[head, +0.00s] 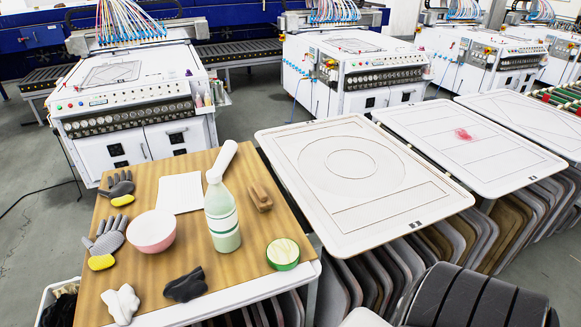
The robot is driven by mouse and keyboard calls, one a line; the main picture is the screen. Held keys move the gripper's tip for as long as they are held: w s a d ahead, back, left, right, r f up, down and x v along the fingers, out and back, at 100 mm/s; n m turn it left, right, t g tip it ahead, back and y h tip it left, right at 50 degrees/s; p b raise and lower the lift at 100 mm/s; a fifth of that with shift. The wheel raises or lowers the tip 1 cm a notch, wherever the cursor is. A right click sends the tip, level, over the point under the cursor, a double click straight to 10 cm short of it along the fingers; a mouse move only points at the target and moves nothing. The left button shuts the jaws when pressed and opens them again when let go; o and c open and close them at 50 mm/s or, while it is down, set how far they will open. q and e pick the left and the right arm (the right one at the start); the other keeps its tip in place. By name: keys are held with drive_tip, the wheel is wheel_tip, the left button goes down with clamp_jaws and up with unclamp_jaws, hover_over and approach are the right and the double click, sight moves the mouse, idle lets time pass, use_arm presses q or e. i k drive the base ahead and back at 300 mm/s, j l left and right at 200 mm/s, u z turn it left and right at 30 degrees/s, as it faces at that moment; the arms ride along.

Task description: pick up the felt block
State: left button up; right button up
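A small brown block (260,197), which looks like the felt block, lies on the right side of the wooden table (240,263). It sits just right of a clear bottle with pale green liquid (222,215), with a narrow gap between them. The block's upper faces are in plain sight and nothing rests on it. Neither of my grippers shows in the head view, so their state and distance from the block cannot be seen.
The table also holds a pink-white bowl (152,231), a green round tin (283,254), white paper (180,193), grey gloves (105,240), a dark cloth (185,285) and a white cloth (121,304). A large white panel (410,207) stands close to the table's right.

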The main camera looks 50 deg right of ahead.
sight(260, 199)
drive_tip(key=z, duration=1.2)
